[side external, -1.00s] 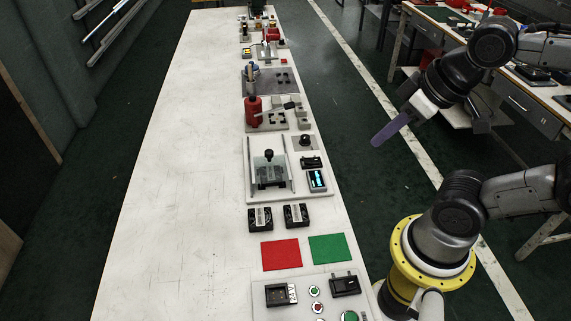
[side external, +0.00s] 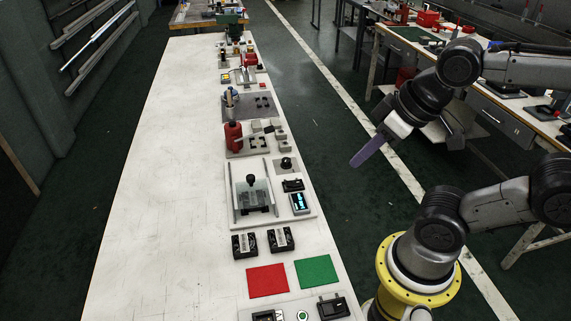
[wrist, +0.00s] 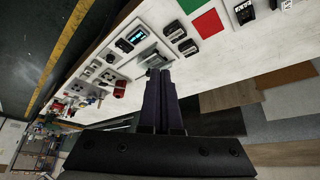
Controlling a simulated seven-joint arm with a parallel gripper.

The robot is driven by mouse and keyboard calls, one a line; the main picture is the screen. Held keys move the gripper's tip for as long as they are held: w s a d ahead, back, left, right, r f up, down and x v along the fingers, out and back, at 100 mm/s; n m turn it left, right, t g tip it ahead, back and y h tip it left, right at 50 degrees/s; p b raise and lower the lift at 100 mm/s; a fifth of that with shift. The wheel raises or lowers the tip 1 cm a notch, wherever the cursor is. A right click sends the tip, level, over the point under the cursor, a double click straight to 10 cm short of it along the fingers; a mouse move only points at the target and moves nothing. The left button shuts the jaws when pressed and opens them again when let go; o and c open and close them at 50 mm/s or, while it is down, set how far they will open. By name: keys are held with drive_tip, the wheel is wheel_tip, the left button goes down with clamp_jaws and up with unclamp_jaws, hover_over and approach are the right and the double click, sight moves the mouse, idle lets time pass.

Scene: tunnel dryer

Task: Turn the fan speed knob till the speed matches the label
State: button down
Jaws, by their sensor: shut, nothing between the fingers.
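A small black round knob (side external: 286,163) sits on a light base at the right of a white panel (side external: 238,221). A box with a lit blue display (side external: 299,203) stands nearer on the panel; the display also shows in the wrist view (wrist: 130,38). Its text is too small to read. My gripper (side external: 357,162) is shut and empty, its purple fingers together. It hangs off the bench's right side, apart from the knob. In the wrist view, the shut fingers (wrist: 158,73) cover part of the panel. I cannot make out a speed label.
A black switch box (side external: 292,185) stands between knob and display. A clear-covered fixture (side external: 251,194) fills the panel's left. Two black boxes, a red mat (side external: 267,280) and a green mat (side external: 315,271) lie nearer. A red bottle (side external: 233,137) stands beyond. The bench's left half is clear.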

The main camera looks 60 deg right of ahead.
drive_tip(key=c, duration=1.2)
unclamp_jaws()
drive_tip(key=o, duration=0.5)
drive_tip(key=w+r, duration=0.1)
drive_tip(key=r+n, duration=0.1)
drive_tip(key=r, duration=0.1)
drive_tip(key=shift+w+n, duration=0.3)
drive_tip(key=shift+w, duration=0.1)
drive_tip(key=shift+o, duration=0.9)
drive_tip(key=w+d+r+n, duration=0.1)
drive_tip(key=w+r, duration=0.3)
drive_tip(key=w, duration=0.2)
drive_tip(key=shift+w+d, duration=0.2)
drive_tip(key=shift+w, duration=0.15)
drive_tip(key=m+g, duration=0.1)
drive_tip(key=g, duration=0.5)
hover_over(286, 159)
wheel_tip(286, 159, down, 19)
wheel_tip(286, 159, down, 14)
drive_tip(key=shift+s+a, duration=0.1)
